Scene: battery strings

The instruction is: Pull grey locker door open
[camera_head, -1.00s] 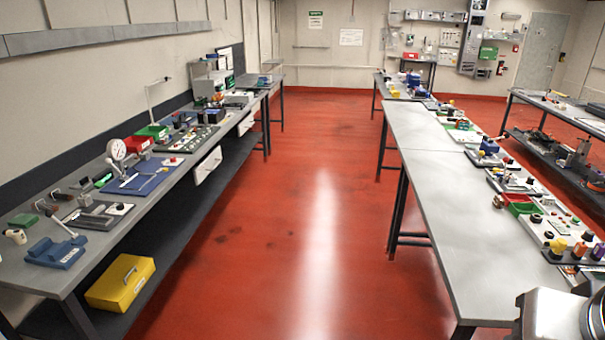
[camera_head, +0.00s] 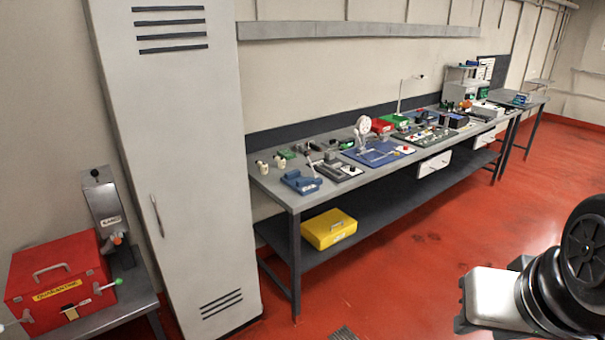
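A tall grey locker (camera_head: 185,150) stands against the wall in the left half of the head view. Its door has dark slots near the top and near the bottom, and a thin vertical handle (camera_head: 157,215) at its left side. The door looks closed. Part of my arm shows at the lower right, well apart from the locker. My gripper's fingers cannot be made out, so I cannot tell what state it is in.
A red box (camera_head: 58,285) and a grey device (camera_head: 106,215) sit on a low table left of the locker. A long workbench (camera_head: 293,200) with several tools stands to its right, a yellow case (camera_head: 328,229) on its lower shelf. Red floor (camera_head: 400,265) is clear in front.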

